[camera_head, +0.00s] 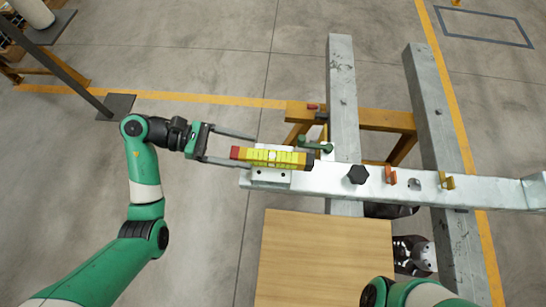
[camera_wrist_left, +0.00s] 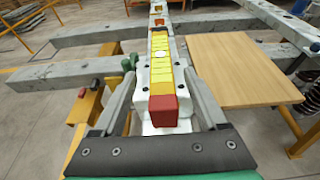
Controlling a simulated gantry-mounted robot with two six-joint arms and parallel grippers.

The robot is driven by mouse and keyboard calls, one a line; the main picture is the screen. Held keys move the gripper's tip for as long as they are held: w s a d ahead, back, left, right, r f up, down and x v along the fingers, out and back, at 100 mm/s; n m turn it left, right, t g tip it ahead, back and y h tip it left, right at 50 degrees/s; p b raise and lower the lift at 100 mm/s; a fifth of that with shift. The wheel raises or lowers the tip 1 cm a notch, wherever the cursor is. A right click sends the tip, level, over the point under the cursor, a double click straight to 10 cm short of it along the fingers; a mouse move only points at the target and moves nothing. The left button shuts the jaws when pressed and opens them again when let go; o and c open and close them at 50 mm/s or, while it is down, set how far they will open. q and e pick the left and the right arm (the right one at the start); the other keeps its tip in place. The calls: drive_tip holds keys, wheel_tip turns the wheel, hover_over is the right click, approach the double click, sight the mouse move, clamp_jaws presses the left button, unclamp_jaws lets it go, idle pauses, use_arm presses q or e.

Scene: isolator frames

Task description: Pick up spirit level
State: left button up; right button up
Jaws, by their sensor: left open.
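The spirit level (camera_head: 272,157) is yellow with a red end cap and a dark far end. It lies on the left end of the galvanized metal beam (camera_head: 330,178). In the left wrist view the level (camera_wrist_left: 162,62) points away from me, its red end nearest. My left gripper (camera_head: 256,151) is open, its two long fingers reaching along both sides of the level's red end. In the left wrist view its fingers (camera_wrist_left: 162,105) stand apart on either side, with gaps to the level.
On the beam are a black hex knob (camera_head: 358,174), an orange clip (camera_head: 390,175) and a yellow clip (camera_head: 446,181). A green-handled tool (camera_head: 315,146) lies just behind the level. A wooden board (camera_head: 322,260) is in front. Open floor lies left.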

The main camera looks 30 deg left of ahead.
sight(263, 156)
use_arm(q)
drive_tip(key=shift+f+b+x, duration=0.1)
drive_tip(key=shift+b+x, duration=0.35)
drive_tip(key=shift+x, duration=0.95)
drive_tip(key=shift+f+b+x, duration=0.15)
drive_tip(key=shift+b+x, duration=0.25)
drive_tip(key=shift+x, duration=1)
drive_tip(key=shift+s+a, duration=0.15)
drive_tip(key=shift+c, duration=0.2)
clamp_jaws()
